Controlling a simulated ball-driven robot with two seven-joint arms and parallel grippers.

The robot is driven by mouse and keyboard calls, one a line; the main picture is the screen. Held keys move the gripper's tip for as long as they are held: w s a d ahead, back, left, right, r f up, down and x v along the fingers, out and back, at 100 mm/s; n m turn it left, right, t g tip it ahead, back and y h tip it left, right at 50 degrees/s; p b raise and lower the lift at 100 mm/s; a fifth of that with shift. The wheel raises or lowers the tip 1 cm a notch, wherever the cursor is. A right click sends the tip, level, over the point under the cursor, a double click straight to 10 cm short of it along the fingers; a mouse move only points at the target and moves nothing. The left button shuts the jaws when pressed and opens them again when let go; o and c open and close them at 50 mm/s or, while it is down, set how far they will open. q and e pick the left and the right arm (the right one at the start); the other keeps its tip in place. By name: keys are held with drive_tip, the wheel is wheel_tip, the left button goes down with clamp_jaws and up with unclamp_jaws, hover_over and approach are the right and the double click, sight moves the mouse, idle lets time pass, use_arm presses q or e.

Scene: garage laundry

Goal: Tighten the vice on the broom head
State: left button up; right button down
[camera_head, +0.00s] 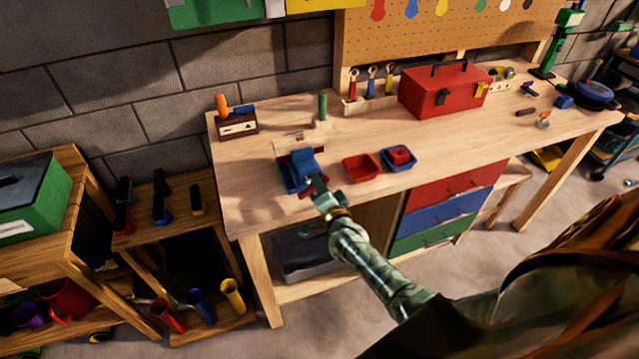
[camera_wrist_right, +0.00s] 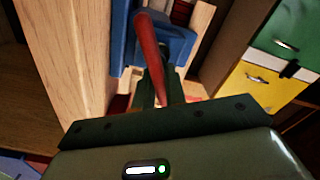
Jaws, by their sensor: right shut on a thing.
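A blue vice (camera_head: 294,171) is fixed at the front edge of the wooden workbench, left of its middle. Its red handle (camera_wrist_right: 152,45) crosses close in front of the vice's blue body (camera_wrist_right: 182,45) in the right wrist view. My right gripper (camera_head: 318,186) reaches the vice from the front, and in the wrist view its fingers (camera_wrist_right: 156,93) are shut around the red handle. A pale piece (camera_head: 297,143) lies at the vice's far side; I cannot tell if it is the broom head or how tightly it is held. My left gripper is not in view.
Right of the vice, a red tray (camera_head: 361,168) and a blue tray (camera_head: 398,158) stand on the workbench (camera_head: 262,203). A red toolbox (camera_head: 444,90) is farther back. A wooden block with tools (camera_head: 237,124) stands at the back left. The bench's front left is clear.

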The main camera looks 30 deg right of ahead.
drive_tip(key=shift+s+a+f, duration=0.2)
drive_tip(key=shift+a+f, duration=0.15)
drive_tip(key=shift+f, duration=0.25)
drive_tip(key=c, duration=1.5)
unclamp_jaws()
drive_tip(key=shift+o, duration=0.3)
drive_tip(key=shift+r, duration=0.35)
drive_tip(key=shift+s, duration=0.4)
drive_tip(key=p+v, duration=0.2)
drive_tip(key=v, duration=1.3)
drive_tip(key=shift+s, duration=0.35)
drive_tip(key=shift+a, duration=0.1)
